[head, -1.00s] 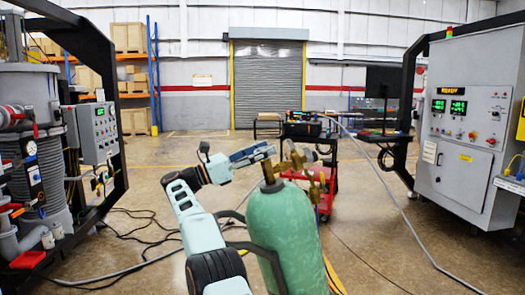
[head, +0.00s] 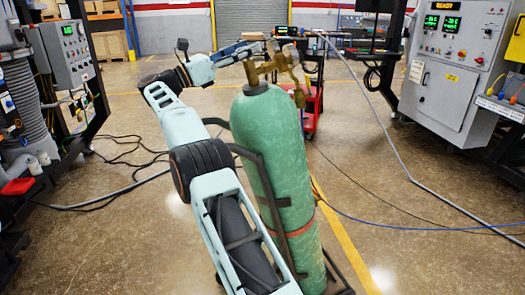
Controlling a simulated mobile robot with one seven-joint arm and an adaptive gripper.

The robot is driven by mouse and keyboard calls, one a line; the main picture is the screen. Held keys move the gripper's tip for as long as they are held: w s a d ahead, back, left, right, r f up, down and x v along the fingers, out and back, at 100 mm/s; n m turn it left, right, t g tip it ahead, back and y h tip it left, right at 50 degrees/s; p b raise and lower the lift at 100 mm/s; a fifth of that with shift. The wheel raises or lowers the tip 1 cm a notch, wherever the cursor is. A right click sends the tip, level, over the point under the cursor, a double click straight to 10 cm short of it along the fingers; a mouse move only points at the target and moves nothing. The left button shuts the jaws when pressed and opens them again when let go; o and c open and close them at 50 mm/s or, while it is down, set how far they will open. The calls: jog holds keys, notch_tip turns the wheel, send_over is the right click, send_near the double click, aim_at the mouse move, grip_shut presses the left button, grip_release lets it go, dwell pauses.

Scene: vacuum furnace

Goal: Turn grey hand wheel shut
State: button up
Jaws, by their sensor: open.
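A green gas cylinder (head: 275,150) stands upright in a dark hand-truck frame in the middle of the head view. A brass valve and regulator (head: 278,66) sit on its top. I cannot clearly make out the grey hand wheel; it may be the small greyish part at the valve's top, partly behind my gripper. My arm reaches up along the cylinder's left side. My gripper (head: 250,48) is at valve height, just left of the brass fittings, pointing right. It is open and holds nothing that I can see. Whether its fingers touch the valve cannot be told.
A grey control cabinet (head: 460,70) stands at the right. The furnace's control box (head: 65,50) is at the left. A red cart (head: 312,105) stands behind the cylinder. Black cables (head: 125,150), a grey hose and a blue hose lie on the otherwise open floor.

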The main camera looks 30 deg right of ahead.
jog(key=shift+f+n+t+b, duration=0.15)
jog(key=shift+n+t+b, duration=0.8)
jog(key=shift+b, duration=1.8)
jog(key=shift+f+n+t+b, duration=0.1)
jog(key=shift+n+t+b, duration=0.85)
jog(key=shift+b, duration=1.8)
jog(key=n+t+y+b, duration=0.1)
jog(key=t+b, duration=0.1)
jog(key=b, duration=0.1)
jog(key=t+b, duration=0.2)
jog(key=b, duration=0.1)
jog(key=shift+s+n+y, duration=0.1)
jog(key=shift+n+y, duration=0.3)
